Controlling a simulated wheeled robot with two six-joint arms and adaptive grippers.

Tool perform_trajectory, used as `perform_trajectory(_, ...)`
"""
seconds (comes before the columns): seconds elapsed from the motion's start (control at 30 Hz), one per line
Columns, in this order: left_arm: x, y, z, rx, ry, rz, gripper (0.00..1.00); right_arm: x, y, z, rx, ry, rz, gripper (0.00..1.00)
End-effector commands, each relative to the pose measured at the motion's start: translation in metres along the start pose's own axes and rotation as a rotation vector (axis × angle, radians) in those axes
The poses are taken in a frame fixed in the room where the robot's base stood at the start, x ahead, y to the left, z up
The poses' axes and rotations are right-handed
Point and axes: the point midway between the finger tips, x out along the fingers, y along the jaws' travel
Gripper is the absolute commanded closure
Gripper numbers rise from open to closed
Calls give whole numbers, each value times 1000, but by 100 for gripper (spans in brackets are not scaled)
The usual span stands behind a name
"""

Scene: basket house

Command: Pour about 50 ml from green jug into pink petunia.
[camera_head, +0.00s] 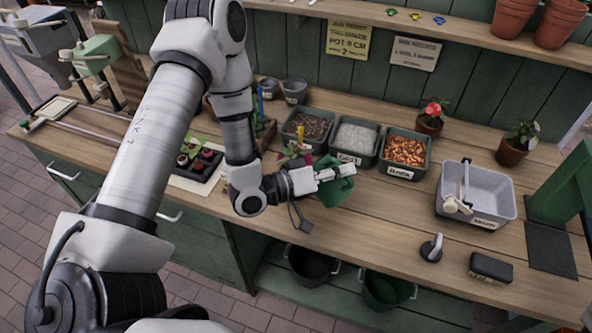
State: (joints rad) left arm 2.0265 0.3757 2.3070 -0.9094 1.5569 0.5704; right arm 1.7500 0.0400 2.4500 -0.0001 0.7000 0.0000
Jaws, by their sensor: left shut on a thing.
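My left gripper (326,174) is shut on the green jug (336,194), which it holds over the front part of the bench. The jug looks tilted; its spout and contents cannot be made out. A plant with pinkish-red blooms and green leaves (293,152) shows just behind my left wrist, its pot mostly hidden. A potted plant with a bright red-pink flower (433,108) stands at the back, behind the bark tub. Which of them is the pink petunia I cannot tell for certain. My right gripper is not in view.
Labelled tubs of soil (307,127), pale grit (355,140) and bark (404,152) stand behind the jug. A grey basin (476,194), a dark brush (491,268) and another potted plant (514,145) are to the right. A seedling tray (200,165) is left. Bench in front of the bark tub is clear.

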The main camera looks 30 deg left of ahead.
Motion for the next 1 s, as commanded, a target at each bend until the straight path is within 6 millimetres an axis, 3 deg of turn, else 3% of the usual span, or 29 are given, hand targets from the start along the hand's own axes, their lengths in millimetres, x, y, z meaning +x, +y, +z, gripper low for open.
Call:
perform_trajectory(0.23,0,0,0,-2,1,2,100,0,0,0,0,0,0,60)
perform_trajectory(0.37,12,-20,44,231,-61,-86,100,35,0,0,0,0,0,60)
perform_trajectory(0.5,14,-16,43,292,-64,-115,100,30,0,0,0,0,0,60)
perform_trajectory(0.8,25,-23,75,447,-101,-176,100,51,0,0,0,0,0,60)
perform_trajectory(1.0,26,-22,76,470,-103,-188,100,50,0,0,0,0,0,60)
